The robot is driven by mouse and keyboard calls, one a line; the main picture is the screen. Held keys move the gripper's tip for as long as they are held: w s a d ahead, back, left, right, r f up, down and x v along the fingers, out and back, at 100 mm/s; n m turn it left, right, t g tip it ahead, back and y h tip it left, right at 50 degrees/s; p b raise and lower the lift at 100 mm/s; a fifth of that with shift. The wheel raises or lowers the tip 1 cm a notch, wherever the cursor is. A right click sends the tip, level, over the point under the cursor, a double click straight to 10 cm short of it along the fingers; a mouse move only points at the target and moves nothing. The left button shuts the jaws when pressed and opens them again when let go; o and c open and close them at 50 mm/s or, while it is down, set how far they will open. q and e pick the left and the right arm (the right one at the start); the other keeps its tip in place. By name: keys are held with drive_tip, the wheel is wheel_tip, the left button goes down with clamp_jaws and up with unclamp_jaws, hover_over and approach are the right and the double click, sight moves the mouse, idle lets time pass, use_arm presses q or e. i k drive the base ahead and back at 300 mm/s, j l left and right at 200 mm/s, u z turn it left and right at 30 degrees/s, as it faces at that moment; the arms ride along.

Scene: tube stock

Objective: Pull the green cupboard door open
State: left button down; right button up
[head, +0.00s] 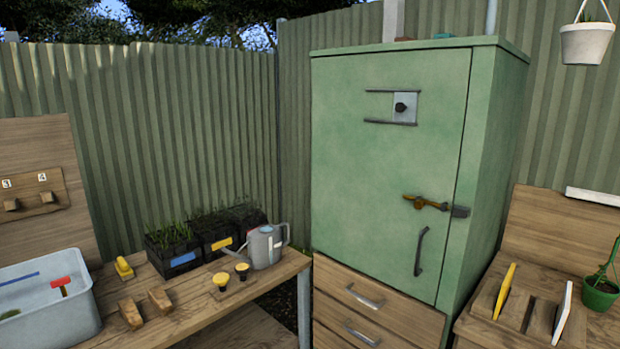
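The green cupboard (490,150) stands in the middle right of the head view, on top of wooden drawers. Its green door (380,170) looks shut, its right edge in line with the frame. A dark bar handle (420,251) sits upright on the door's lower right. Above it, a brass-coloured latch (426,202) lies level and reaches to a dark catch (460,211) at the door's right edge. Higher up is a grey plate with a black knob (400,107) between two dark rails. Neither of my grippers is in view.
A wooden bench on the left holds a grey tub (50,318), black plant trays (173,250) and a watering can (265,246). A right bench (540,285) carries a potted plant (600,291). Drawer handles (365,296) stick out below the door. Space before the door looks clear.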

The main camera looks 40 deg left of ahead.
sight(363, 161)
drive_tip(key=j+u, duration=0.1)
drive_tip(key=u, duration=0.65)
